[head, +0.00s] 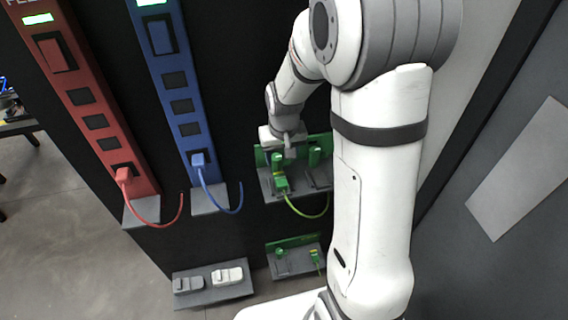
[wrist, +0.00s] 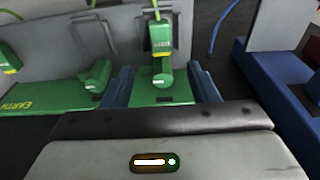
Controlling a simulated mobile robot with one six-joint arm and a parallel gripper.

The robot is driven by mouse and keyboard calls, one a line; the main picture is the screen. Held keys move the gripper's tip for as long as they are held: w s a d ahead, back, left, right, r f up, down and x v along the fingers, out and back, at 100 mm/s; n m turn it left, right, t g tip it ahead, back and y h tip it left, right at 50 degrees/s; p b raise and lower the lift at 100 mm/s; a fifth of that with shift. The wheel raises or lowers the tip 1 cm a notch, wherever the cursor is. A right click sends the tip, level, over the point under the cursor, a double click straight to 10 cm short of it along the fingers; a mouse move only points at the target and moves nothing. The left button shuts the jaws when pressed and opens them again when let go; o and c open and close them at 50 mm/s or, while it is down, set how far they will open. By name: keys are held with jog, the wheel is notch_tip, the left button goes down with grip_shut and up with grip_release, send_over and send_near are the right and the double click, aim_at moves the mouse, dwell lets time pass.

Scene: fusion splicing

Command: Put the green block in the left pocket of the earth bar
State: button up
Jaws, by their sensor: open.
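The green block (head: 281,183), with a yellow-green cable, sits at the left pocket of the grey shelf under the green earth bar (head: 263,157). In the wrist view the block (wrist: 160,38) stands upright over a dark-edged pocket, just beyond my fingertips. Whether it is fully seated I cannot tell. My gripper (wrist: 163,86) is open, one finger on each side of a green knob (wrist: 162,73) on the bar, and holds nothing. In the head view my gripper (head: 284,147) is at the bar above the block, its fingers partly hidden.
The right pocket (head: 318,178) looks empty, with another green knob (head: 314,156) above. A lower green bar (head: 292,241) has its own shelf. Blue (head: 181,85) and red (head: 84,90) strips with cabled plugs stand left. A grey shelf (head: 212,294) holds two small pieces.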

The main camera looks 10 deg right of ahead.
jog(key=s+r, duration=0.7)
jog(key=s, duration=0.3)
jog(key=s+r+t, duration=0.1)
jog(key=s+r, duration=0.6)
jog(key=s, duration=0.3)
jog(key=shift+d+r+t, duration=0.25)
jog(key=shift+d+t, duration=0.05)
jog(key=shift+d, duration=0.1)
jog(key=shift+c, duration=0.5)
